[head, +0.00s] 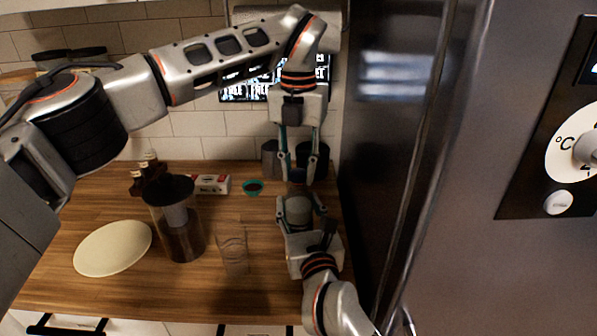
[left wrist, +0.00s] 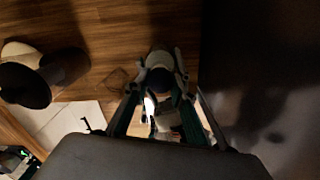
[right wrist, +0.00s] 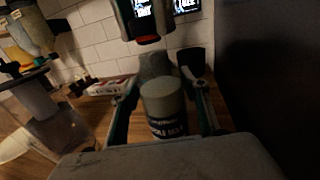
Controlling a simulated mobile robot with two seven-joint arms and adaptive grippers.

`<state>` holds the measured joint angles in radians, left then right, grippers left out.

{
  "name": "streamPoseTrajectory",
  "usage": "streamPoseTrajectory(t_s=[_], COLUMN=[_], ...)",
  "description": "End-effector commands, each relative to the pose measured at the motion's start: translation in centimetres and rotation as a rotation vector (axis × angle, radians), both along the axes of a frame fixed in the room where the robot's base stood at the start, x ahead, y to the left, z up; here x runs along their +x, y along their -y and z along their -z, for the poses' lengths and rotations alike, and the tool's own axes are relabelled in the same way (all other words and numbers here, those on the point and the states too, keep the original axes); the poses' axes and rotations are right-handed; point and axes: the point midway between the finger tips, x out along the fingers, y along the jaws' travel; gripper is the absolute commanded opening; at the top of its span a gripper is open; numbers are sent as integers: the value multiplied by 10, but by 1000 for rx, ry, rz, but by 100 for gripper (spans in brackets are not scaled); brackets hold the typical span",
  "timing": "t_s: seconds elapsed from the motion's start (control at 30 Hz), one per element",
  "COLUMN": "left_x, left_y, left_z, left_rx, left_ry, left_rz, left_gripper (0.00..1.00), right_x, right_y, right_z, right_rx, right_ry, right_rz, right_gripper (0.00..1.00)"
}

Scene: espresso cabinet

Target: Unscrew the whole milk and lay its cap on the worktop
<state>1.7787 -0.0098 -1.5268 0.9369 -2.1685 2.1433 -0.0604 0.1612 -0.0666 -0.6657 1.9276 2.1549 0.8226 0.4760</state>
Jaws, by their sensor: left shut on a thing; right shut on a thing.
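The whole milk bottle (right wrist: 164,108), pale with a dark lettered label, stands upright between the fingers of my right gripper (head: 304,212), which is shut on it. My left gripper (head: 298,172) points down from above and is shut on the dark cap (head: 297,177). The cap also shows between the left fingers in the left wrist view (left wrist: 160,81), over the pale bottle top. In the right wrist view, the cap (right wrist: 147,39) appears above the bottle with a gap between them. The fingers partly hide the bottle in the head view.
The wooden worktop (head: 120,292) has free room at the front left. A steel fridge (head: 390,150) borders the right.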

Motion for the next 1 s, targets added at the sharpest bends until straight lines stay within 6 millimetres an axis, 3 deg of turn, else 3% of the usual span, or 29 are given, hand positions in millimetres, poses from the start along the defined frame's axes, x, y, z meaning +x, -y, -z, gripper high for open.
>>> streamPoseTrajectory(t_s=[0.47,0.8,1.0], left_x=[0,1,0], left_y=[0,0,0], left_z=[-5,-40,-44], left_rx=[0,0,-1], left_ry=[1,4,-1], left_rz=[0,-2,0], left_gripper=[0,0,0], right_x=[0,0,0], right_y=[0,0,0], right_z=[0,0,0], right_rx=[0,0,0], right_ry=[0,-1,0], right_rz=[0,0,0], right_gripper=[0,0,0])
